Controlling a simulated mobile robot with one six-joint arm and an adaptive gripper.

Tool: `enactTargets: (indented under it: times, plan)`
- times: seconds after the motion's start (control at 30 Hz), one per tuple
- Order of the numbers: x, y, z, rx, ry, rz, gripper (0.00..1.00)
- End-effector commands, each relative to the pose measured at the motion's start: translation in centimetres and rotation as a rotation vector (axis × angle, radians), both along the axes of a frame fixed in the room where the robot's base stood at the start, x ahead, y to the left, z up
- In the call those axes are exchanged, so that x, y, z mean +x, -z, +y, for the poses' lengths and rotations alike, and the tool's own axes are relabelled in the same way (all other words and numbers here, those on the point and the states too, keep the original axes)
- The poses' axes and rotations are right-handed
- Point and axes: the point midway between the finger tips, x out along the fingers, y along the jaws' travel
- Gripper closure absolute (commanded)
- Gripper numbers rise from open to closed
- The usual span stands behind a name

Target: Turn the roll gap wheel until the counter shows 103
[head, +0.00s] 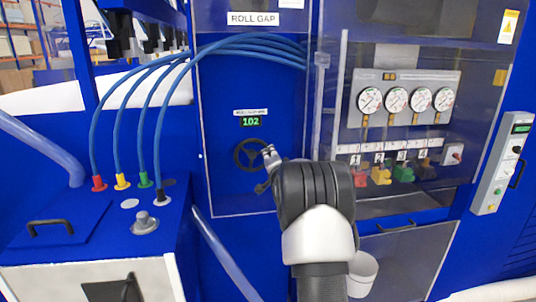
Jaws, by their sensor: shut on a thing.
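The roll gap wheel (244,157) is a black spoked handwheel on the blue panel, left of the picture's middle. The counter (251,121) just above it shows 102 in green digits. My gripper (267,152) is at the right side of the wheel, shut on its rim. My dark arm hides part of the panel to the right of the wheel. The fingertips are small in view.
Blue hoses (180,62) arch above the panel to coloured fittings on the left console. Right of my arm are several gauges (396,99) and coloured valves (381,174) behind a clear door. A white bucket (362,272) stands low beside my arm.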

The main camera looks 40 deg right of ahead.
Motion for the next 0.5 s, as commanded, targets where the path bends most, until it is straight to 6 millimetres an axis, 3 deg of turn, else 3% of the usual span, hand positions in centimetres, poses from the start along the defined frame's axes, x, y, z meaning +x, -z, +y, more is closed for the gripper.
enactTargets:
  times: [0.5]
  plan:
    - [-0.2, 3.1, -0.4, 0.397, 0.003, -0.242, 1.00]
